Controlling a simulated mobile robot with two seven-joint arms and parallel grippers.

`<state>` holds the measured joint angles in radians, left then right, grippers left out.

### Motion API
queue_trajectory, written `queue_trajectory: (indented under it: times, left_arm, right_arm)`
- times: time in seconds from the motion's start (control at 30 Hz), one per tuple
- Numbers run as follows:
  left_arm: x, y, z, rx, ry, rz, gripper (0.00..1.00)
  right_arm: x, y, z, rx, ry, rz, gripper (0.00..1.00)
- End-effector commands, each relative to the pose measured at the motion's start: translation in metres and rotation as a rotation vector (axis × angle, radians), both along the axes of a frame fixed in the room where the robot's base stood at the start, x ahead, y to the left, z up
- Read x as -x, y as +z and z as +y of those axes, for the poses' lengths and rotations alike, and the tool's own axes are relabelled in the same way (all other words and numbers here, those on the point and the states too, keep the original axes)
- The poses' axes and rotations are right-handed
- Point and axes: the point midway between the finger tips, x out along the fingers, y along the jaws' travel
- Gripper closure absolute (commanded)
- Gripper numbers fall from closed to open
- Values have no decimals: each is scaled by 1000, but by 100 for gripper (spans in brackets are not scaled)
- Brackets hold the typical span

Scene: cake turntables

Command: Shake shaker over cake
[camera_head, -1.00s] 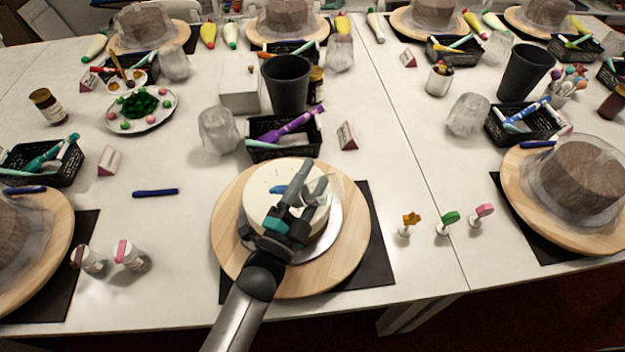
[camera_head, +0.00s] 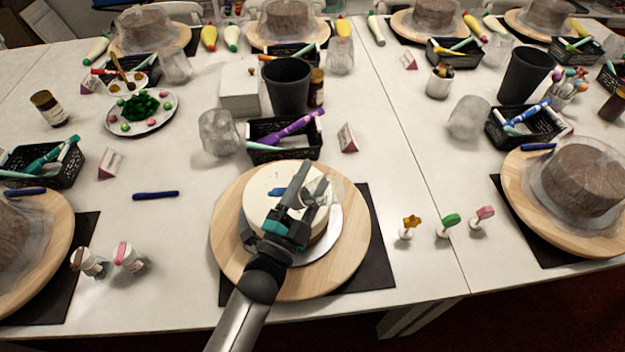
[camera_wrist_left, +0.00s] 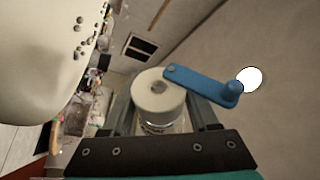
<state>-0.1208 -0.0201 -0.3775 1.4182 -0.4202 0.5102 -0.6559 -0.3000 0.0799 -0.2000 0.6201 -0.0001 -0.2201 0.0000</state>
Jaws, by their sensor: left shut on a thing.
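A round white cake (camera_head: 262,182) sits on a silver board on a wooden turntable (camera_head: 228,240) at the middle front. My left gripper (camera_head: 302,196) is over the cake and shut on a shaker (camera_head: 320,190) with a clear body. In the left wrist view the shaker (camera_wrist_left: 157,98) shows a white cap with a blue crank arm (camera_wrist_left: 205,86), between my left gripper's fingers (camera_wrist_left: 155,115). The pale cake (camera_wrist_left: 35,60) fills the upper left there, with several dark bits on its surface. The gripper hides part of the shaker and cake. My right gripper is out of view.
Two small shakers (camera_head: 128,256) stand at the left front. A blue pen (camera_head: 156,195) lies left of the turntable. A black basket (camera_head: 268,152) with tools and a dark cup (camera_head: 287,85) stand behind the cake. Three small decorations (camera_head: 447,225) stand at the right.

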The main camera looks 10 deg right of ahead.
Motion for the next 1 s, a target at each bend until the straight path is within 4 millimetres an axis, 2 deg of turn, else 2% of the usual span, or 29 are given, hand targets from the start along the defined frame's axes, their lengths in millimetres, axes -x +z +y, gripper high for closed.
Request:
queue_trajectory:
  times: [0.23,0.47,0.7,1.0]
  left_arm:
    - [0,2,1,85,-1,18,100]
    - [-1,3,0,81,-1,17,100]
    - [-1,-2,-24,-124,-1,-32,100]
    - [-8,-4,-30,-136,-1,-38,100]
  right_arm:
    - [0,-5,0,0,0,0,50]
    - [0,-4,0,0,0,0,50]
    - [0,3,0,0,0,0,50]
    - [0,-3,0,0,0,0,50]
